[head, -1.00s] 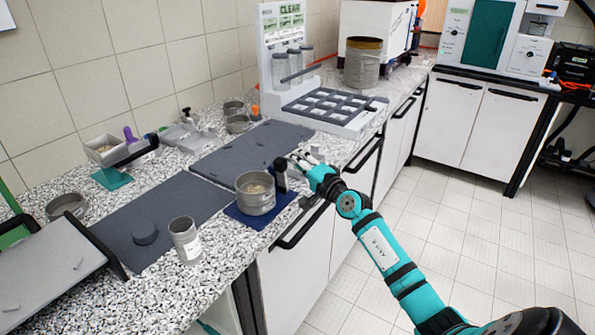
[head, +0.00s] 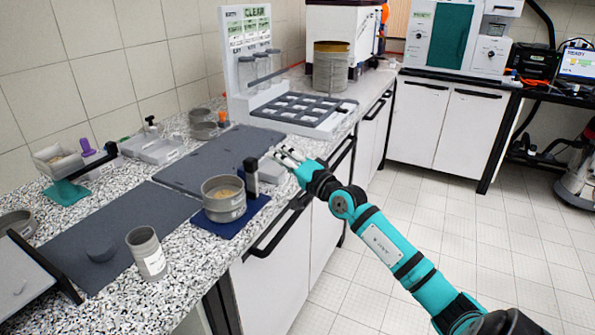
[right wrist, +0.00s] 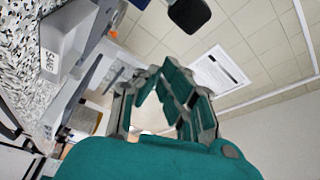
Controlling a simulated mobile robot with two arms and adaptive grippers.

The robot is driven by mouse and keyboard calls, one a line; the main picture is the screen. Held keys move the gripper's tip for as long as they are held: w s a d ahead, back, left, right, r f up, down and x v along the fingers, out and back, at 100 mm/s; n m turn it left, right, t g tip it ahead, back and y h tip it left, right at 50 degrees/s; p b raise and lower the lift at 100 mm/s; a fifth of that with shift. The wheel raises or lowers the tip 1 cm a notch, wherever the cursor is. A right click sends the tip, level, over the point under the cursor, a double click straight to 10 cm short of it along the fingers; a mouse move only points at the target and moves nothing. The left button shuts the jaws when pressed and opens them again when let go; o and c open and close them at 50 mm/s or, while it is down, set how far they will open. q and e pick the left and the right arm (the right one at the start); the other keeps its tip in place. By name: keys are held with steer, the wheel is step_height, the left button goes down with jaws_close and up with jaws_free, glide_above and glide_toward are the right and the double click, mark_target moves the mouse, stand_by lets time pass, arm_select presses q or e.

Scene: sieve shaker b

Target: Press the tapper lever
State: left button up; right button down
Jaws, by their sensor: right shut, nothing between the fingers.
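A metal sieve (head: 224,199) with tan grains stands on a blue base (head: 236,219) at the counter's front edge. A black upright part (head: 251,178), which looks like the tapper lever, rises at the right of the sieve. My right gripper (head: 284,156) is shut and empty, to the right of this black part and a little above it in the picture, with a visible gap. In the right wrist view the fingers (right wrist: 165,85) are close below a dark rounded piece (right wrist: 189,14); I cannot tell if it is the lever's top. My left gripper is not in view.
A grey cup (head: 147,254) stands on the counter left of the blue base. Dark mats (head: 120,235) lie behind. The cabinet handle (head: 277,232) sticks out below the counter edge.

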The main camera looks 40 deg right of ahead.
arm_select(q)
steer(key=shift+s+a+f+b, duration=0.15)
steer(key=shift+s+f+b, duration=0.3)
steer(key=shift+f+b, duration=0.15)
arm_select(e)
steer(key=s, duration=0.7)
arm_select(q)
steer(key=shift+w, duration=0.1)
arm_select(e)
steer(key=shift+d+f, duration=0.1)
